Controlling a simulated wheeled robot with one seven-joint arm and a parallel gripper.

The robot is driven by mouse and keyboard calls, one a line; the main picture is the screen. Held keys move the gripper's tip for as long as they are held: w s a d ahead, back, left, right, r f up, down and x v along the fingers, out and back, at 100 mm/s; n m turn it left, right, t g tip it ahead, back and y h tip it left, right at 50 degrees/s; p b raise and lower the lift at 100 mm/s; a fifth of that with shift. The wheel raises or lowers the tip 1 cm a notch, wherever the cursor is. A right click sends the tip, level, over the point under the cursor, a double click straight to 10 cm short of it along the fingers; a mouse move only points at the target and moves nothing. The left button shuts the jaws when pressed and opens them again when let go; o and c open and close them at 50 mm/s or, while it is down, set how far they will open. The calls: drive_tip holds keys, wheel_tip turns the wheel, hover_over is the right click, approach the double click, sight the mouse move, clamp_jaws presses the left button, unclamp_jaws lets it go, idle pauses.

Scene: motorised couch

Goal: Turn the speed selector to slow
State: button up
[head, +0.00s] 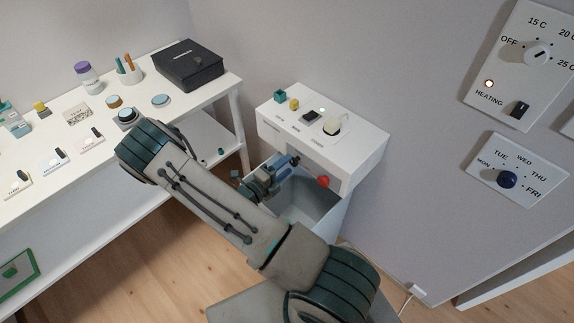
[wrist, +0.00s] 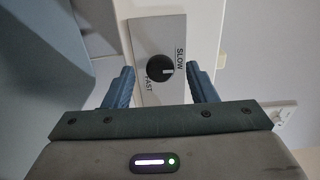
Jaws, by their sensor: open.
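The speed selector (wrist: 160,70) is a round black knob on a grey plate (wrist: 163,33) marked SLOW and FAST in the wrist view. Its white pointer mark points to the right of the picture, towards the lower end of the word SLOW. FAST is printed at the lower left of the knob. My gripper (wrist: 161,74) is open, with one blue finger on each side of the knob and plate in the picture. I cannot tell whether a finger touches the knob. In the head view my gripper (head: 292,162) is at the white cabinet's front, and I cannot make out the selector there.
The white cabinet (head: 365,146) has small items on top, a red knob (head: 323,181) at its front and an open grey bin (head: 318,207) below. A white table (head: 60,185) with several items is at left. Wall dials (head: 507,180) are at right.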

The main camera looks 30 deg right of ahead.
drive_tip(key=b+v, duration=0.1)
drive_tip(key=v, duration=1.1)
drive_tip(key=shift+a, duration=0.2)
